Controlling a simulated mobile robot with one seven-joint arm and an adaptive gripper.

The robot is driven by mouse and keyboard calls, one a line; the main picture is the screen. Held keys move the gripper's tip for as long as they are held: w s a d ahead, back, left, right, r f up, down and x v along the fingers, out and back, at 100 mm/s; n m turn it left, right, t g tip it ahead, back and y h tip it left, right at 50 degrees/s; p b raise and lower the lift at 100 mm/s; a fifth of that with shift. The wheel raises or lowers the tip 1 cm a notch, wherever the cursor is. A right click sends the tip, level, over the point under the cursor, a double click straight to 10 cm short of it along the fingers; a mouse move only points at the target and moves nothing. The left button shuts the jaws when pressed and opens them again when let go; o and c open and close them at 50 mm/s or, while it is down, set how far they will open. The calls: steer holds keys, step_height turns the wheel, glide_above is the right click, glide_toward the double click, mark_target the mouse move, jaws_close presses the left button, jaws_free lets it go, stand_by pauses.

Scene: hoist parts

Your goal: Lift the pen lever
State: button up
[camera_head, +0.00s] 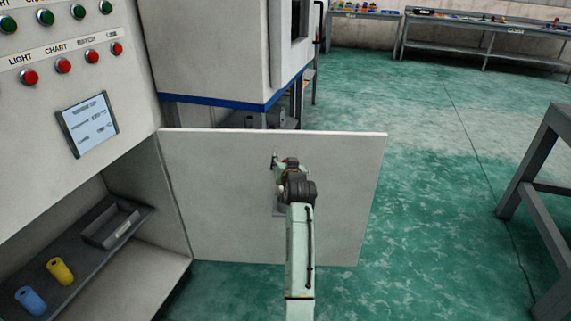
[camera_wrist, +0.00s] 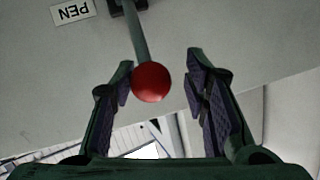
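The pen lever shows in the wrist view as a grey rod (camera_wrist: 137,40) with a round red knob (camera_wrist: 151,82). The rod comes from a dark mount at the top edge, beside an upside-down label reading PEN (camera_wrist: 73,11). My gripper (camera_wrist: 160,66) is open, with one finger on each side of the knob. The left finger appears very close to the knob, and a wider gap shows on the right; I cannot tell if it touches. In the head view, my arm reaches to a white panel (camera_head: 340,190) and mostly hides the gripper; the lever is not clear there.
A control cabinet (camera_head: 130,95) with green and red buttons and a screen (camera_head: 88,124) stands at left. Its lower shelf (camera_head: 60,275) holds a grey tray (camera_head: 110,226), a yellow roll (camera_head: 60,271) and a blue roll (camera_head: 30,300). Green floor (camera_head: 430,210) is open at right before a grey table (camera_head: 545,160).

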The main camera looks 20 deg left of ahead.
steer(key=shift+w+d+f, duration=0.1)
steer(key=shift+d+f, duration=0.15)
steer(key=shift+s+d, duration=0.2)
steer(key=v, duration=1.1)
steer(key=shift+s+r, duration=0.15)
steer(key=shift+s, duration=0.15)
steer(key=shift+c, duration=0.4)
